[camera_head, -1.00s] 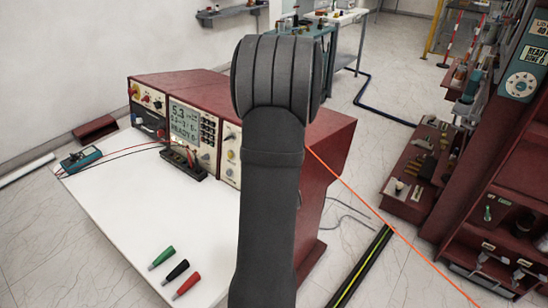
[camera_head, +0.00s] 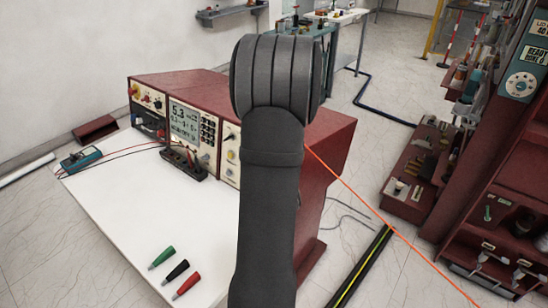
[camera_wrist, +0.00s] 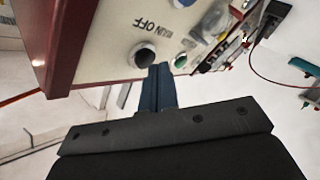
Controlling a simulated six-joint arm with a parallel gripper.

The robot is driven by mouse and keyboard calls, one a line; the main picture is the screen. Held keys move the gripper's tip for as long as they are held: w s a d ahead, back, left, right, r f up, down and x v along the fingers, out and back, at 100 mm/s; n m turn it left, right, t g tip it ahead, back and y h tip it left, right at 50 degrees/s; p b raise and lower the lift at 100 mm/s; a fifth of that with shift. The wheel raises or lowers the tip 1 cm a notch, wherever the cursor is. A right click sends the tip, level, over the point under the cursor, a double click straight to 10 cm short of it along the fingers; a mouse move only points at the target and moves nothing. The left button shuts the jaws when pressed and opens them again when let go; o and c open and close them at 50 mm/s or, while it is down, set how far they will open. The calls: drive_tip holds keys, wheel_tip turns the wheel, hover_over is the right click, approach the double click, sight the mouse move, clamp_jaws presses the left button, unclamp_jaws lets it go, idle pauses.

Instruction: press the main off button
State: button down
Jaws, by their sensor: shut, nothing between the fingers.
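A dark round button (camera_wrist: 144,56) in a pale ring sits on the cream panel in the wrist view, beside the printed words MAIN OFF (camera_wrist: 152,28). My gripper (camera_wrist: 161,70) has its blue fingers together, with nothing between them. The fingertips are just right of and slightly below the dark button in the picture. They overlap the panel's edge, and I cannot tell whether they touch it. In the head view the red console (camera_head: 328,140) shows its cream front, but my arm hides the gripper and the part of the panel near it.
A white table top (camera_head: 130,215) holds green, black and red plugs (camera_head: 175,270) and a teal meter (camera_head: 80,158) with leads. A black box (camera_head: 183,162) stands before the console front. A red cabinet (camera_head: 505,210) stands at the right.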

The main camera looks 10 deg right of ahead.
drive_tip(key=shift+s+a+r, duration=0.1)
drive_tip(key=shift+s+a, duration=0.25)
drive_tip(key=s+a, duration=0.1)
drive_tip(key=s+a+r, duration=0.1)
drive_tip(key=s+a, duration=0.1)
drive_tip(key=shift+s+a+r, duration=0.1)
drive_tip(key=shift+s+a, duration=0.1)
idle(0.4)
idle(1.0)
